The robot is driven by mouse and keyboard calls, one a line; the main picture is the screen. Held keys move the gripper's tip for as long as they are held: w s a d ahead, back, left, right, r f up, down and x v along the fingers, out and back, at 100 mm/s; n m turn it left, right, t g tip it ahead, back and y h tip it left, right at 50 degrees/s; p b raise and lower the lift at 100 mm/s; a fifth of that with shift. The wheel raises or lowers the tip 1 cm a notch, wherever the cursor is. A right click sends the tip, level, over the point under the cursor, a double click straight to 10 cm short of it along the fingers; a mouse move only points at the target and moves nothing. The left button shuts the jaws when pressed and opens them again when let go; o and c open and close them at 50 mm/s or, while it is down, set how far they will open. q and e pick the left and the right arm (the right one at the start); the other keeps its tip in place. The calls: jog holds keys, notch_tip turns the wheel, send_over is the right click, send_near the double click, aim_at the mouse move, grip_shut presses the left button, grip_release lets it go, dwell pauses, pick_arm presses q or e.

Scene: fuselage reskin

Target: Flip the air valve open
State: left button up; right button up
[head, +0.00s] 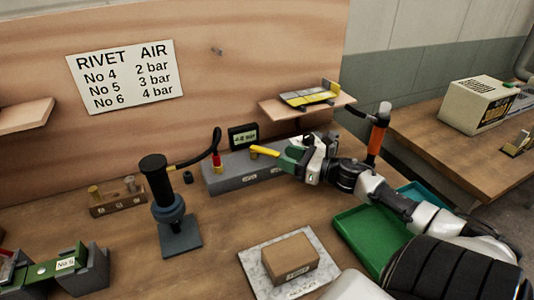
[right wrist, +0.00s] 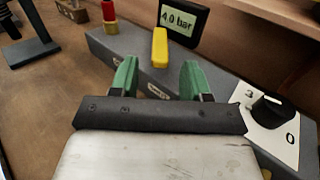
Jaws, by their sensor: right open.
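The air valve's yellow lever (head: 265,151) is on a long grey box (head: 229,178) at the back of the bench. My right gripper (head: 287,158) has green fingers and reaches in from the right, close to the lever. In the right wrist view, the yellow lever (right wrist: 159,48) shows between and just beyond the open fingers (right wrist: 158,78). The fingers look empty; I cannot tell whether either touches the lever. A small display (right wrist: 183,17) behind the lever reads about 4.0 bar. My left gripper is not in view.
A black knob (right wrist: 270,106) on a white plate sits right of the fingers. A red fitting with a hose (head: 217,158) stands at the box's left end. A rivet tool (head: 168,205), a cardboard box (head: 290,258), a green tray (head: 365,238) and an orange-handled tool (head: 377,137) stand around.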

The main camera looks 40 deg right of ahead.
aim_at(270, 151)
jog(key=shift+p+x, duration=0.4)
jog(key=shift+x, duration=2.55)
jog(key=shift+c, duration=0.5)
grip_shut()
